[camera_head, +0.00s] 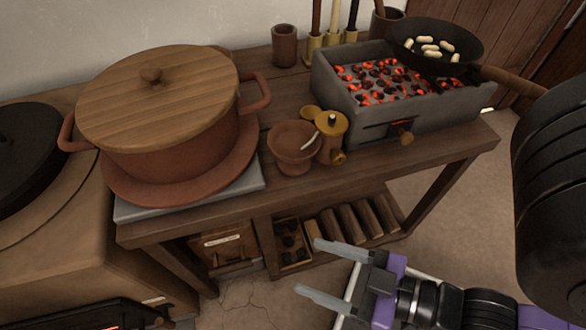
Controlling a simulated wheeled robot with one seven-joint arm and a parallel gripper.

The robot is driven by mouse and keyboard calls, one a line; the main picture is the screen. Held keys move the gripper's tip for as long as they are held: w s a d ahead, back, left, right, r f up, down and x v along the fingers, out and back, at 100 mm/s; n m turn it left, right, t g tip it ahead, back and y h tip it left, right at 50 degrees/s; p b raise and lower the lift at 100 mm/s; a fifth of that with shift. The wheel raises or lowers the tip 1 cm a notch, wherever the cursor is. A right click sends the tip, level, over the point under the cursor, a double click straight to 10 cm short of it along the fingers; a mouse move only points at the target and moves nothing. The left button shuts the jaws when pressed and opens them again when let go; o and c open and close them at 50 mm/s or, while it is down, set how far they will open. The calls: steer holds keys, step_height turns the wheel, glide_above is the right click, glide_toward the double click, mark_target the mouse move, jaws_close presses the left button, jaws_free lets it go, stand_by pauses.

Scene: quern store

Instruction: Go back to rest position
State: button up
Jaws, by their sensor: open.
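My gripper (322,270) is at the lower middle-right, in front of the wooden table (210,222) and below its top. Its two grey fingers point left and stand apart with nothing between them. A purple-and-black wrist joins it to my arm at the lower right. A large dark part of my arm fills the right edge and hides part of the floor and wall there.
A lidded clay pot (170,150) stands on the table at left, beside a clay bowl (293,147) and a brass pot (331,135). A brazier (410,126) glows at right, with a pan (408,40) on it. A shelf below holds boxes. Floor (440,240) is clear right of the table.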

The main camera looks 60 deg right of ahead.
step_height(320, 180, up, 27)
steer(key=p, duration=2.6)
steer(key=shift+f, duration=0.2)
